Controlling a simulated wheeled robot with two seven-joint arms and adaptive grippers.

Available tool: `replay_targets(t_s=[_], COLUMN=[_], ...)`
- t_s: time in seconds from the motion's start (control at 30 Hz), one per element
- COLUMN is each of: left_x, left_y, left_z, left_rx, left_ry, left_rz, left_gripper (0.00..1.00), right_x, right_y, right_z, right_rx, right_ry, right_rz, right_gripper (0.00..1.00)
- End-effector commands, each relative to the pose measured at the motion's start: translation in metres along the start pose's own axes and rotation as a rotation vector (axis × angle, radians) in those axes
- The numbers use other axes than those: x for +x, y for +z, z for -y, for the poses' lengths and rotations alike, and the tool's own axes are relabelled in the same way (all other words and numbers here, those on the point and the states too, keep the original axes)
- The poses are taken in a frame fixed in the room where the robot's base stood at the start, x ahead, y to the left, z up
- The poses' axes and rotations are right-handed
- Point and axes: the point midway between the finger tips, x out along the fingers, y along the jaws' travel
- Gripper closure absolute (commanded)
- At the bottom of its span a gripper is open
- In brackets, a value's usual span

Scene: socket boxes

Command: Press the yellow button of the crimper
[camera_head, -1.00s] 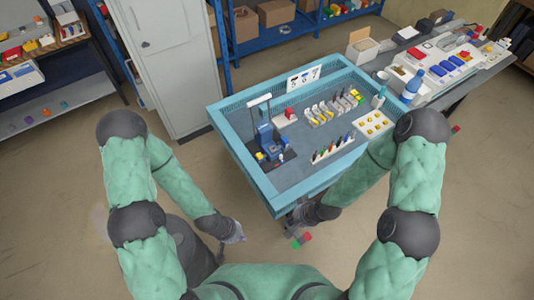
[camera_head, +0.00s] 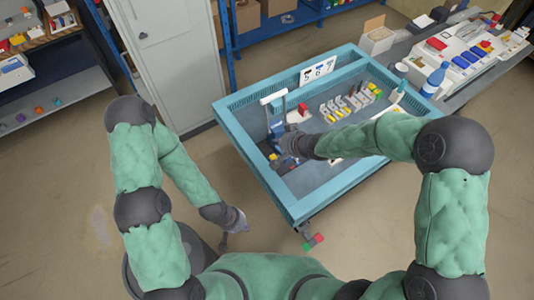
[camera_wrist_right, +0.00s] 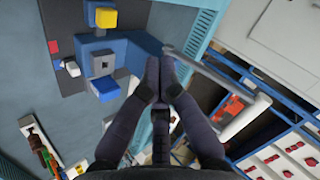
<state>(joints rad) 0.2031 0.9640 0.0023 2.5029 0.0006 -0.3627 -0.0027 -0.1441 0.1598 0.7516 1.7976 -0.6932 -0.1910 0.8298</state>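The crimper (camera_head: 278,122) is a blue device with a white handle (camera_head: 272,97), standing in the left part of the blue-rimmed tray table. Its lower part is partly hidden by my right gripper in the head view. The yellow button (camera_wrist_right: 104,18) shows at the top of the right wrist view, on a grey and blue base; a yellow spot shows in the head view (camera_head: 273,157). My right gripper (camera_wrist_right: 160,62) is shut and empty, beside the blue body (camera_wrist_right: 105,65) and apart from the button. My left gripper (camera_head: 238,226) hangs outside the tray; its fingers are too small to read.
The tray table (camera_head: 240,135) has raised blue walls around the crimper. Several small connectors (camera_head: 345,105) stand in its right part. A side bench (camera_head: 455,100) with a blue bottle (camera_head: 434,82) is at the right. Floor left of the tray is clear.

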Motion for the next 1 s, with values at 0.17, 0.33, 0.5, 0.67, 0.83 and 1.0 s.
replay_targets(t_s=[0.17,0.33,0.5,0.67,0.83,1.0], left_x=[0.005,0.005,0.005,0.008,0.017,0.032], left_y=[0.0,0.0,0.0,0.0,0.0,-0.001], left_z=[0.002,0.002,0.002,0.003,0.006,0.011], left_rx=[0.001,0.001,0.001,0.001,0.001,0.001], left_ry=[0.0,0.0,0.0,0.0,0.0,0.0], left_rz=[0.001,0.001,0.001,0.001,0.0,0.001], left_gripper=[1.0,1.0,1.0,1.0,1.0,1.0], right_x=[0.001,0.0,0.0,0.002,0.009,0.019], right_y=[-0.006,-0.007,-0.007,-0.005,-0.001,0.006], right_z=[0.007,0.008,0.008,0.006,0.002,-0.006], right_rx=[-0.012,-0.013,-0.012,-0.012,-0.012,-0.011], right_ry=[-0.011,-0.012,-0.012,-0.012,-0.012,-0.012], right_rz=[-0.017,-0.019,-0.019,-0.019,-0.019,-0.019], right_gripper=[1.0,1.0,1.0,1.0,1.0,1.0])
